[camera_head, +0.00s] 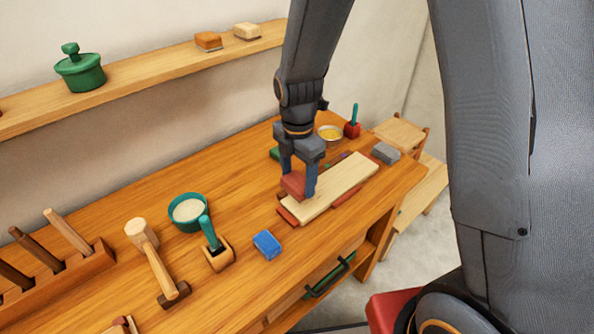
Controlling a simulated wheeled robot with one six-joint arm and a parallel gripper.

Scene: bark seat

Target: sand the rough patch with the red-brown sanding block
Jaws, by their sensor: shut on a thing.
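My gripper (298,182) points down over the workbench, shut on the red-brown sanding block (292,186). The block is at the left part of a pale wooden board (345,187). I cannot tell whether the block touches the board or is just above it. The board lies flat near the bench's right end, with red pieces (288,216) at its near left end. I cannot make out the rough patch; the gripper and block cover part of the board.
On the workbench (130,205) are a blue block (267,245), a teal bowl (188,211), a mallet (150,258), a teal-handled tool in a wooden holder (213,243), a grey block (385,152) and a yellow-filled bowl (330,132). A shelf (140,85) runs along the wall.

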